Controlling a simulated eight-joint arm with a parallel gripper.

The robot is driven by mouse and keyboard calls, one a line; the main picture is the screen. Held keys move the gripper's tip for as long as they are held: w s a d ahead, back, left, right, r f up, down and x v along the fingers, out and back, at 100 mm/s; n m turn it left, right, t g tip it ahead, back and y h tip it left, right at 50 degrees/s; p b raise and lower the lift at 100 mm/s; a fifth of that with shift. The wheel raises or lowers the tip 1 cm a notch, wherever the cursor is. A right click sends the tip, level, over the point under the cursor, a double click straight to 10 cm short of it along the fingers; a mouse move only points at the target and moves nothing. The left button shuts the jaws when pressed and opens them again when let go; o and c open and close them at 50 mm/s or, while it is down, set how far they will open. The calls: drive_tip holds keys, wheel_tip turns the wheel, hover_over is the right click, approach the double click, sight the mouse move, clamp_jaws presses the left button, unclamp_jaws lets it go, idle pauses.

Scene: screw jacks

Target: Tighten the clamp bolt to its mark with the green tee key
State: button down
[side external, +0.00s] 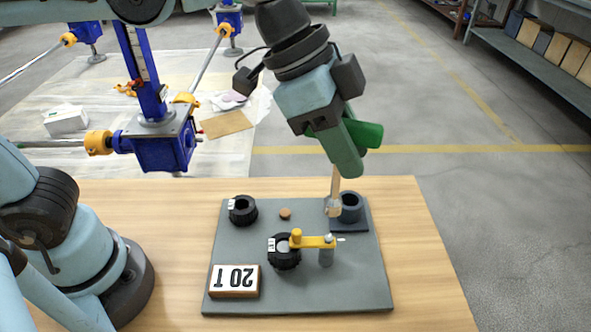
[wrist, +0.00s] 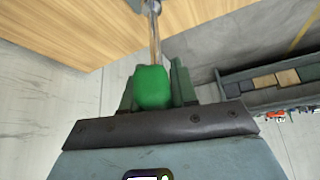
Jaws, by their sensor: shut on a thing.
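My gripper (side external: 342,150) is shut on the green handle of the tee key (side external: 368,134). In the wrist view, the green handle (wrist: 153,88) sits between the two fingers, with its metal shaft running away from it. The shaft is nearly upright in the side view. Its lower end is at the left side of a dark hollow cylinder (side external: 351,206) on the board; I cannot tell whether it touches. A yellow arm (side external: 316,241) on a grey post (side external: 326,256) reaches over a black ring with a white label (side external: 285,257). I cannot make out the clamp bolt or its mark for certain.
The grey board (side external: 350,292) lies on a wooden table (side external: 430,270). A blue screw jack (side external: 160,140) stands behind on the left. The table's right side is clear.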

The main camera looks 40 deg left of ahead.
sight(339, 184)
wheel_tip(339, 184, down, 5)
drive_tip(key=shift+r, duration=0.1)
drive_tip(key=shift+f, duration=0.4)
drive_tip(key=n+t, duration=0.1)
drive_tip(key=n, duration=0.1)
drive_tip(key=n+y, duration=0.1)
drive_tip(key=n, duration=0.1)
drive_tip(key=shift+w+n+t+y, duration=0.1)
drive_tip(key=shift+n+t+y, duration=0.2)
drive_tip(key=shift+t, duration=0.1)
drive_tip(key=n, duration=0.1)
drive_tip(key=n+y, duration=0.1)
drive_tip(key=n, duration=0.1)
drive_tip(key=n+t+y, duration=0.1)
drive_tip(key=n, duration=0.1)
drive_tip(key=shift+w+a, duration=0.1)
drive_tip(key=shift+a, duration=0.15)
drive_tip(key=shift+f, duration=0.75)
